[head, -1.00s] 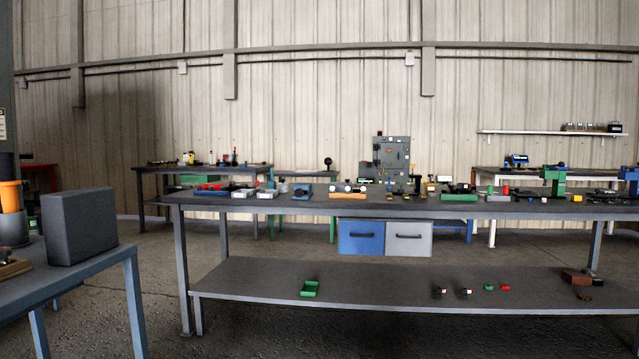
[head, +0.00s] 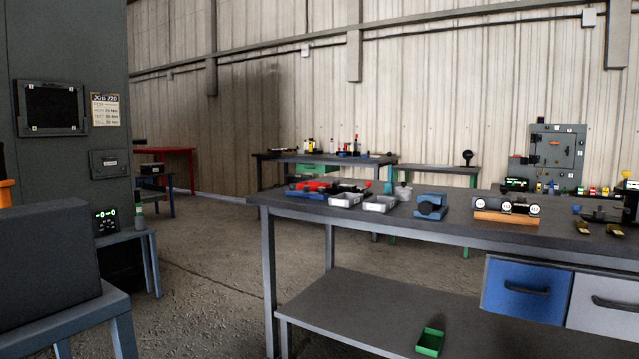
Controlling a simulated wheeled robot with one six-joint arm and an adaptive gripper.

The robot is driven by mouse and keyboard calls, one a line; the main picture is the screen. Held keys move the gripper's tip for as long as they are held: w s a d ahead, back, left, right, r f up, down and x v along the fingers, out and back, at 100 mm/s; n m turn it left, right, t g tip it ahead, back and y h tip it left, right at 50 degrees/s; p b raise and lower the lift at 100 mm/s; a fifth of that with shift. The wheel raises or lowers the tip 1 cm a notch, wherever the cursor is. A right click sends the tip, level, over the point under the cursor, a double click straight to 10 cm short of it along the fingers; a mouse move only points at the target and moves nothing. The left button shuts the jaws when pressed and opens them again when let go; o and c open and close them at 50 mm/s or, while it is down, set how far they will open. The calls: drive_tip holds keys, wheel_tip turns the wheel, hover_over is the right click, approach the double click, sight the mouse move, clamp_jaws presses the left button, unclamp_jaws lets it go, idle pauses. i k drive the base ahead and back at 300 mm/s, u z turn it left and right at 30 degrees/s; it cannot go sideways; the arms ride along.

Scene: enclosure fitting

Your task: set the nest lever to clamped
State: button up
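No nest lever can be made out for certain at this distance. A small blue fixture with a dark round part (head: 431,205) sits on the long grey workbench (head: 385,222); whether it is the nest, and how any lever on it stands, I cannot tell. A dark upright piece with a round black knob (head: 467,158) stands on a farther green-legged table (head: 432,169), also too small to identify. My gripper is not in view.
The bench also bears shallow metal trays (head: 380,204) and a wooden block with round dials (head: 506,217). Blue (head: 525,289) and grey drawers hang below. A dark box (head: 45,262) on a blue-legged table is close at left. Open floor (head: 200,270) lies between.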

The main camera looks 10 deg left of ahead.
sight(369, 182)
drive_tip(key=u, duration=0.2)
drive_tip(key=i, duration=0.5)
drive_tip(key=u, duration=1.25)
drive_tip(key=i, duration=5.35)
drive_tip(key=z, duration=2.65)
